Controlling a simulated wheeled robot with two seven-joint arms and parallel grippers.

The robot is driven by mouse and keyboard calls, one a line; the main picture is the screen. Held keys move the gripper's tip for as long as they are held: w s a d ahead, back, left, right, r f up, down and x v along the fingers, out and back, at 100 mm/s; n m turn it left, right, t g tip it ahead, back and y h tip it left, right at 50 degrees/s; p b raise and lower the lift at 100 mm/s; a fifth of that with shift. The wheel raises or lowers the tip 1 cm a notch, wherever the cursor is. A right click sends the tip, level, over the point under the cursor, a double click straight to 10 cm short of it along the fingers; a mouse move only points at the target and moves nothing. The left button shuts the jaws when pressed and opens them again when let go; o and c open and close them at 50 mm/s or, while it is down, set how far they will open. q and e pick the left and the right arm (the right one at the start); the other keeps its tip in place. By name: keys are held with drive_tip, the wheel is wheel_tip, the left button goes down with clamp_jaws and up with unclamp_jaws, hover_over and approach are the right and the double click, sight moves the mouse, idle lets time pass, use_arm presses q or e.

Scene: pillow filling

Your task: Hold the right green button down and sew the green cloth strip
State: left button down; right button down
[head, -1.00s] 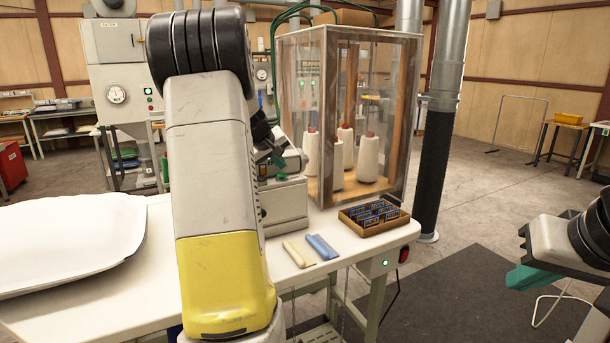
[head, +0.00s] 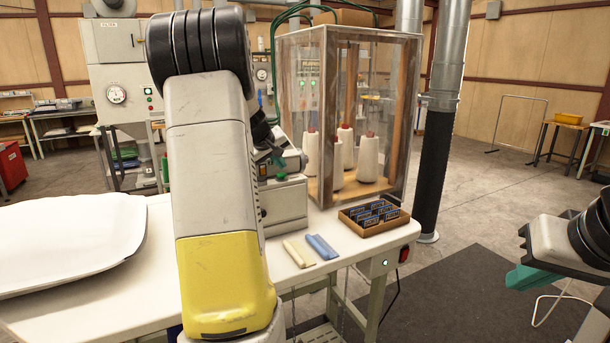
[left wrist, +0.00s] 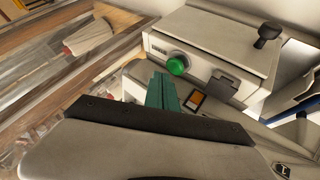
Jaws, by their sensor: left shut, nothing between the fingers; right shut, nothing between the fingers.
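The green button (left wrist: 177,65) is round and sits on the front of the pale sewing machine (left wrist: 215,45), which also shows in the head view (head: 284,200). My left gripper (left wrist: 161,80) has green fingers, shut and empty, with their tips just beside and below the button in the left wrist view; I cannot tell whether they touch it. In the head view my left arm covers part of the machine. My right gripper (head: 526,278) is shut and empty at the far right, away from the table. I see no green cloth strip; my arm may hide it.
A cream strip (head: 299,252) and a blue strip (head: 322,246) lie near the table's front edge. A wooden box of dark packets (head: 369,222) stands to their right. A clear cabinet with thread cones (head: 367,160) stands behind. A white pillow (head: 70,240) lies at left.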

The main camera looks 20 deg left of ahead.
sight(280, 175)
use_arm(q)
drive_tip(key=shift+f, duration=0.1)
drive_tip(key=shift+f, duration=0.3)
drive_tip(key=shift+f, duration=0.6)
idle(1.8)
drive_tip(key=shift+r, duration=0.15)
idle(1.9)
drive_tip(key=shift+r, duration=0.85)
drive_tip(key=shift+r, duration=0.1)
drive_tip(key=shift+r, duration=2.4)
